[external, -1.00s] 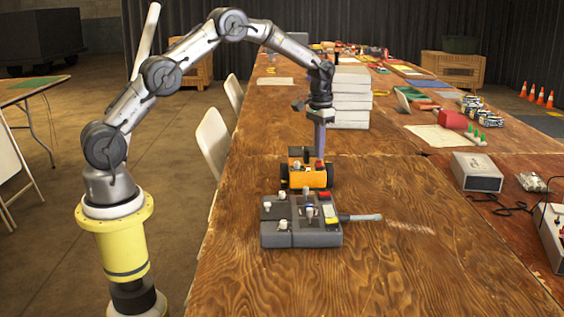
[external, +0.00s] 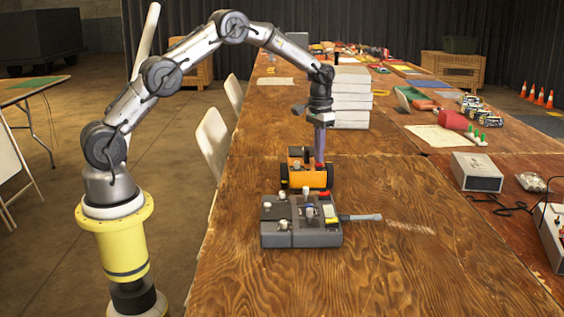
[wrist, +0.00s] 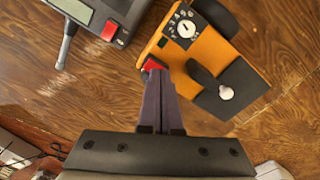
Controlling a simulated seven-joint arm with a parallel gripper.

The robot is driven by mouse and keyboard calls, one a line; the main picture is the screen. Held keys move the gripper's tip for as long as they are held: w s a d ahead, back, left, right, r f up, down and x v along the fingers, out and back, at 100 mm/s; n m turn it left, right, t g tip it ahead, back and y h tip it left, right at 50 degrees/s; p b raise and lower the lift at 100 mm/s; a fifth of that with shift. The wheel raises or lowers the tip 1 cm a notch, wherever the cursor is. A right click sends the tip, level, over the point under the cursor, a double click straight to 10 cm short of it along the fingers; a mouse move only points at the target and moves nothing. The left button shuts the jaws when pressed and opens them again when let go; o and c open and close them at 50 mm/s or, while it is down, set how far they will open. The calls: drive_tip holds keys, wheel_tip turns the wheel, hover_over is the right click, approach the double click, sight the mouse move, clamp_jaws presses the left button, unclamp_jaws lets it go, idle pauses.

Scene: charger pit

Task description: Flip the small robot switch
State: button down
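The small robot (external: 300,178) is an orange box on dark wheels, standing on the wooden table. It also shows in the wrist view (wrist: 178,57), with a round white dial, a dark panel with a pale knob, and a red switch (wrist: 152,65) at its left edge. My gripper (external: 320,161) points down at the small robot's top, at its right side in the external view. In the wrist view my gripper's purple fingers (wrist: 158,73) lie together with their tips right at the red switch. The tips partly hide the switch, so I cannot tell whether they touch it.
A grey control box (external: 290,236) with several knobs stands just in front of the small robot, with a grey-handled tool (external: 362,217) at its right. A stack of pale blocks (external: 351,97) stands behind. A grey box (external: 477,172) is at the right.

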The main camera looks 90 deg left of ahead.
drive_tip(key=shift+f, duration=0.1)
drive_tip(key=shift+r, duration=3.5)
